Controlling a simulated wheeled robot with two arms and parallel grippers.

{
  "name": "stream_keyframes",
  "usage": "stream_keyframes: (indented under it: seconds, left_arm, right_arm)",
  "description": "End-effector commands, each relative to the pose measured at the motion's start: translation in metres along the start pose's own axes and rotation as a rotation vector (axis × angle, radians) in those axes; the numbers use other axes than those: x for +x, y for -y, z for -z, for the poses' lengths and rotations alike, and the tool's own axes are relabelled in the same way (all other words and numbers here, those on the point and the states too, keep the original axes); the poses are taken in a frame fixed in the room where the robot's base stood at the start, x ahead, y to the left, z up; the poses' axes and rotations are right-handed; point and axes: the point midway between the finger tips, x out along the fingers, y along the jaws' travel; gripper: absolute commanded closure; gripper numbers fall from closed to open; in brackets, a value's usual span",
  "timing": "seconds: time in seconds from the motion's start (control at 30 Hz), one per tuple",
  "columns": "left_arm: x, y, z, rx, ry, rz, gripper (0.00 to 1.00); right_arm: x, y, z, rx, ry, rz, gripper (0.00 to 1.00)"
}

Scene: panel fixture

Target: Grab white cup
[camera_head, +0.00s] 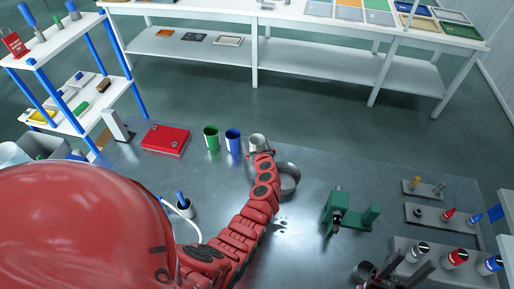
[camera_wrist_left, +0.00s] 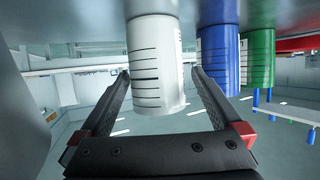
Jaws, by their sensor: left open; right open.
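The white cup (camera_head: 257,141) stands upright on the grey table, at the right end of a row with a blue cup (camera_head: 233,142) and a green cup (camera_head: 211,138). My left gripper (camera_head: 259,152) is at the white cup, its fingers partly hidden by the wrist. In the left wrist view the picture is upside down, and the white cup (camera_wrist_left: 156,65) lies between the two open fingers of the left gripper (camera_wrist_left: 158,80), with gaps visible on both sides. My right gripper (camera_head: 392,274) is low at the bottom edge of the head view, open, with nothing seen in it.
The blue cup (camera_wrist_left: 218,55) is close beside one left finger. A round grey ring-like thing (camera_head: 289,179) lies by my left wrist. A red box (camera_head: 165,139) is left of the cups. A green vise-like fixture (camera_head: 348,215) and bottle holders (camera_head: 452,258) stand right.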

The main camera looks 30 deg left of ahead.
Motion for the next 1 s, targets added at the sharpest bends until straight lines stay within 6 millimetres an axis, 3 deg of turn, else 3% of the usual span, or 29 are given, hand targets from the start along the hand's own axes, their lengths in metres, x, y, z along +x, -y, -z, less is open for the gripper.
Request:
stream_keyframes:
  seconds: [0.23,0.57,1.0]
  left_arm:
    - [0.03,-0.002,0.003,0.001,-0.001,0.0,0.0]
    - [0.034,-0.003,0.005,-0.001,-0.002,-0.001,0.0]
    - [0.034,-0.003,0.004,0.0,-0.001,-0.001,0.79]
  right_arm:
    - [-0.011,0.001,-0.002,0.0,0.0,0.0,0.5]
    - [-0.011,0.001,-0.002,0.0,0.0,0.0,0.5]
    - [-0.011,0.001,-0.002,0.0,0.0,0.0,0.5]
